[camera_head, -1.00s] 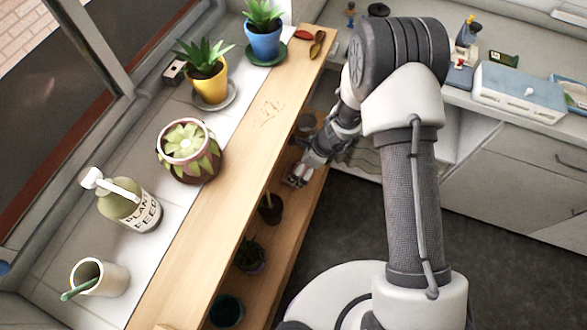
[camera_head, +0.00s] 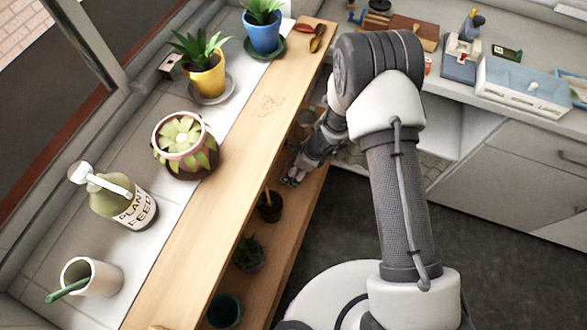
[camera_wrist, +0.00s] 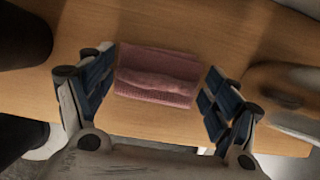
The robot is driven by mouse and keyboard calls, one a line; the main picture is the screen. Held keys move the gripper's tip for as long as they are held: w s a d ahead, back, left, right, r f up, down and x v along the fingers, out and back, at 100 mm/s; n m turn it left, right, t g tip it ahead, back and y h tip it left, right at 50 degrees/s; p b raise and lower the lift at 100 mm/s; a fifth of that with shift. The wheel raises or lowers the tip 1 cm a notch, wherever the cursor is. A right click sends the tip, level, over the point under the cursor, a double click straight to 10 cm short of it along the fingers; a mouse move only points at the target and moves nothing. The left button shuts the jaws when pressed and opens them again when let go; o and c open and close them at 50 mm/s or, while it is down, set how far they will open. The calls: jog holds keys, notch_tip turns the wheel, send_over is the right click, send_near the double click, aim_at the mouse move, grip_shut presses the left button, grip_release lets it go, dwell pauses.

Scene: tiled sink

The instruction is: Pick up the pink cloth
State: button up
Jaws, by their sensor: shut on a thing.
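The pink cloth (camera_wrist: 158,78) is folded and lies flat over the wooden shelf, between the two fingers of my gripper (camera_wrist: 160,92) in the wrist view. In the head view my gripper (camera_head: 293,178) is low, at the lower wooden shelf (camera_head: 297,210) under the long wooden ledge. The cloth cannot be made out in the head view.
The ledge (camera_head: 235,150) overhangs the shelf on the left. Dark floor (camera_head: 350,225) is clear.

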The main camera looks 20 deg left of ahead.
jog(key=shift+c, duration=0.6)
jog(key=shift+d+r+p, duration=0.2)
jog(key=shift+r+p, duration=0.15)
jog(key=shift+r, duration=0.2)
jog(key=r+p, duration=0.2)
jog(key=r, duration=0.4)
jog(key=shift+d+r+p, duration=0.2)
jog(key=shift+p, duration=0.1)
jog(key=s+d, duration=0.1)
jog(key=d, duration=1.8)
jog(key=shift+s+f, duration=0.25)
jog(key=shift+s, duration=0.05)
jog(key=shift+o, duration=0.9)
jog(key=c, duration=0.4)
jog(key=shift+w+r, duration=0.1)
jog(key=shift+c, duration=0.2)
